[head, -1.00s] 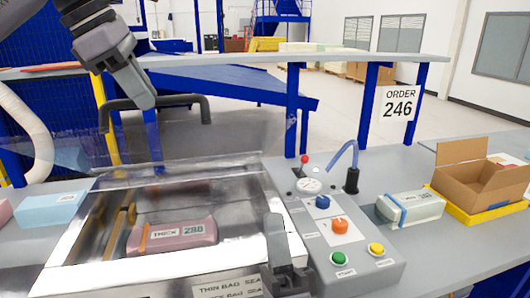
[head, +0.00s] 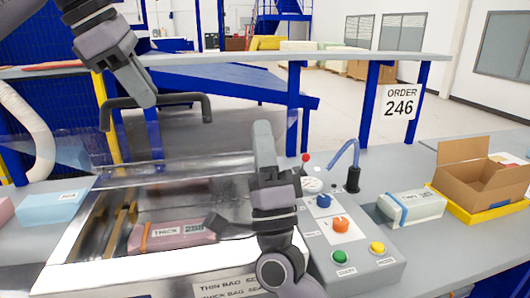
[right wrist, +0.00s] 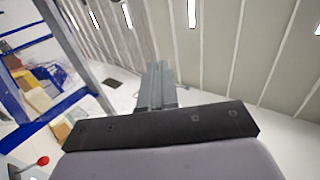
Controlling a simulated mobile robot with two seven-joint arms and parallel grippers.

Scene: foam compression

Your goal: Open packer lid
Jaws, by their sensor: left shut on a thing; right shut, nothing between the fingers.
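The packer (head: 75,250) has a silver chamber with its clear lid (head: 235,135) tilted up and open at the back. My left gripper (head: 150,98) is shut on the dark handle (head: 185,98) at the lid's upper edge. A pink foam pack (head: 175,236) labelled THICK lies inside the chamber, its right end partly hidden. My right gripper (head: 264,132) points upward over the chamber's right side, shut and empty.
The control panel (head: 365,262) with coloured buttons and a red-knobbed lever (head: 305,158) is right of the chamber. A pale pack (head: 412,206) and a cardboard box (head: 475,175) stand farther right. A blue pack (head: 48,208) lies left. A grey shelf (head: 340,59) spans behind.

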